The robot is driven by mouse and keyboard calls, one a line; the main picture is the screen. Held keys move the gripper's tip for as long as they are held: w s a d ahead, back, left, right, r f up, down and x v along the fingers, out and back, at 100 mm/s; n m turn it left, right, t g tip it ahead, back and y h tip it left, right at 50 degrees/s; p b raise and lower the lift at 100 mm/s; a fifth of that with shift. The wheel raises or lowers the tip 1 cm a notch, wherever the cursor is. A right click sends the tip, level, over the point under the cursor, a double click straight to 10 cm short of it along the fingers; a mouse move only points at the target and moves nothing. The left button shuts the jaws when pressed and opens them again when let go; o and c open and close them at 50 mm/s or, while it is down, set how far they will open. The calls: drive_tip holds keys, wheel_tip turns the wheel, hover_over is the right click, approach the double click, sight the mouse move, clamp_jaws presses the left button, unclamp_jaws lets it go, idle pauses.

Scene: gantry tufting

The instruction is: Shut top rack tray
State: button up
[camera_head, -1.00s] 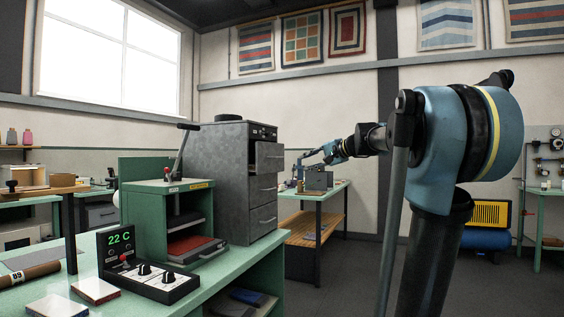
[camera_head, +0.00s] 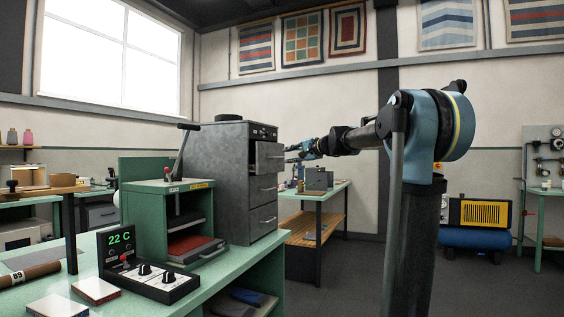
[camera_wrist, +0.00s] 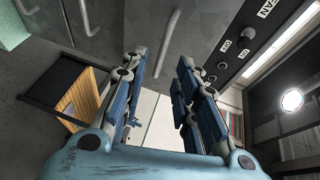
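The grey metal rack (camera_head: 225,180) stands on the green bench, with several handled drawer fronts on its right face. Its top tray (camera_head: 269,156) sticks out a little past the fronts below. My gripper (camera_head: 292,152) is at the tray's height, just right of it in the head view, and looks small there. In the wrist view my gripper (camera_wrist: 162,65) has its two blue fingers spread apart with nothing between them. The rack's face, with drawer handles (camera_wrist: 166,42) and a labelled control panel (camera_wrist: 235,55), lies ahead of the fingertips. I cannot tell whether they touch it.
A green press (camera_head: 170,205) with a lever stands left of the rack. A control box (camera_head: 148,283) with a 22 C display is at the bench front. Another green table (camera_head: 325,192) stands behind the gripper. Dark floor is free right of the bench.

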drive_tip(key=shift+x, duration=3)
drive_tip(key=shift+c, duration=0.5)
clamp_jaws()
